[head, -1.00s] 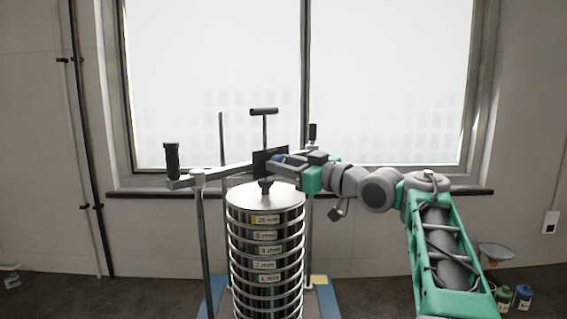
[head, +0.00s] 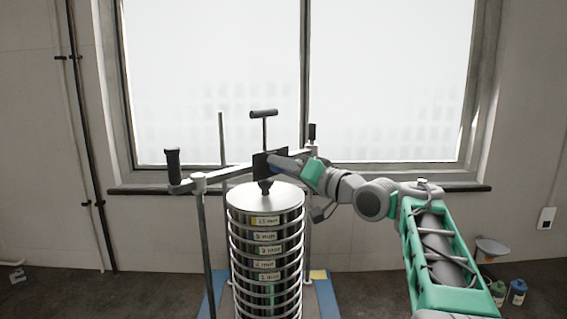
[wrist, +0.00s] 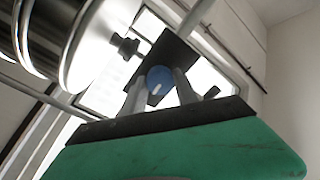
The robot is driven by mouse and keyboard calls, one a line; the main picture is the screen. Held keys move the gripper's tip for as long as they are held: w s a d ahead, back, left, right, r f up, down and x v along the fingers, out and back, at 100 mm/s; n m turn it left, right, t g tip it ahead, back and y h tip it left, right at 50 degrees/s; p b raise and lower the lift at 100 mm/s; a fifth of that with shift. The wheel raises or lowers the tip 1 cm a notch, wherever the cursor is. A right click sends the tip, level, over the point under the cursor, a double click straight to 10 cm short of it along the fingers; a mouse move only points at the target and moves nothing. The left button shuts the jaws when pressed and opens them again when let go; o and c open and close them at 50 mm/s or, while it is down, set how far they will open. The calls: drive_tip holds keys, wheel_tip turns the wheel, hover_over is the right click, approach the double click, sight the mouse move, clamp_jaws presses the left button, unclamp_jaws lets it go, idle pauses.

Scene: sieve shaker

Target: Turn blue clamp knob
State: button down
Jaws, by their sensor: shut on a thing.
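The blue clamp knob (wrist: 159,77) is round with a white pointer line. It sits on a dark plate (wrist: 168,58) of the shaker's clamp bar. My gripper (wrist: 160,90) has one finger on each side of the knob and is shut on it. In the head view my gripper (head: 284,165) reaches the dark plate (head: 261,164) from the right, above the sieve stack. Only a little blue shows there, and the fingers and plate hide most of the knob.
The sieve stack (head: 266,222) stands under the clamp bar (head: 228,172), between upright rods (head: 205,240). A black T-handle (head: 264,112) rises behind the plate. A black grip (head: 173,166) stands at the bar's left end. Bottles (head: 517,291) stand on the floor at right.

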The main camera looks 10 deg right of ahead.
drive_tip(key=shift+m, duration=0.6)
drive_tip(key=c, duration=0.9)
unclamp_jaws()
drive_tip(key=b+v, duration=0.2)
drive_tip(key=v, duration=0.5)
drive_tip(key=shift+s+d, duration=0.15)
drive_tip(key=shift+s, duration=0.2)
